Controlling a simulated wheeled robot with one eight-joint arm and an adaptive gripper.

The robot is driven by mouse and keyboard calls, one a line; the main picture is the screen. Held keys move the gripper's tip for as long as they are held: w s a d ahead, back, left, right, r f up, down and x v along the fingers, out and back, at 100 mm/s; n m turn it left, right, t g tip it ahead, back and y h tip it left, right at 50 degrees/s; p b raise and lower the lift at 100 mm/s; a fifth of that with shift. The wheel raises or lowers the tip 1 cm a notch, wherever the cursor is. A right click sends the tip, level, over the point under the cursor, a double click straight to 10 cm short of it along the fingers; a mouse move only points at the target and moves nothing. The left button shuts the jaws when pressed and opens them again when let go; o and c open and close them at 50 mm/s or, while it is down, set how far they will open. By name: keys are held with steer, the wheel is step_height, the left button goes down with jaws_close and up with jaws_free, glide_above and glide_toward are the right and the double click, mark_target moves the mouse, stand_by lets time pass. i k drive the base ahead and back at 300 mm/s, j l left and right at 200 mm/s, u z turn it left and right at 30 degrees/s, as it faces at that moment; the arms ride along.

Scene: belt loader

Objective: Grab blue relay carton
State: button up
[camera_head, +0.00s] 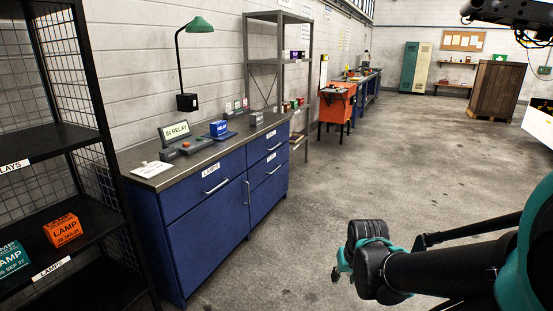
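A small blue carton with white lettering, reading like RELAY (219,128), sits on a flat blue pad on the blue cabinet's dark worktop, left of the picture's middle. An "IN RELAY" sign (175,132) stands to its left. My arm reaches in from the lower right. My gripper (338,273) is at its end, low over the floor, to the right of the cabinet and well apart from the carton. Its fingers are small and partly hidden by the wrist, so I cannot tell whether they are open.
The blue cabinet (205,235) has a green lamp (199,25) above it. At left, a black rack (60,137) holds an orange LAMP carton (63,230) and a teal one (13,262). A grey shelf (278,61) and orange cart (335,108) stand beyond. The middle floor is clear.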

mark_target(219, 128)
steer(key=i+l, duration=0.1)
steer(key=i, duration=0.8)
steer(key=i+l+u, duration=0.1)
steer(key=i, duration=0.75)
